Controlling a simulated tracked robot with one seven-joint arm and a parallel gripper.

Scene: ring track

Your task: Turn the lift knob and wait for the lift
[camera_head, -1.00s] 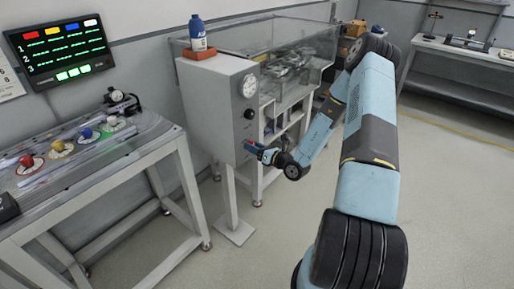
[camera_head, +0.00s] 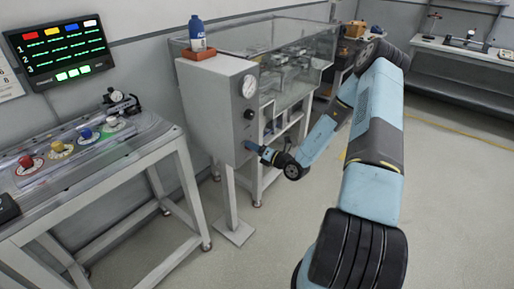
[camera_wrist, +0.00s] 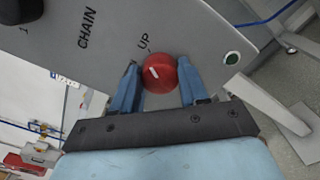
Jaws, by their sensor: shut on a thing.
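The lift knob (camera_wrist: 160,74) is round and red with a white mark. It sits on the front of a grey cabinet (camera_head: 221,110), beside the label "UP". The white mark is slanted in the wrist view and does not point straight at the label. My gripper (camera_wrist: 158,68) has one blue finger on each side of the knob and is shut on it. In the head view, my gripper (camera_head: 252,147) is at the cabinet's lower front and hides the knob.
A blue bottle (camera_head: 197,34) stands on top. A bench with coloured knobs (camera_head: 84,133) is at left. Floor at right is clear.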

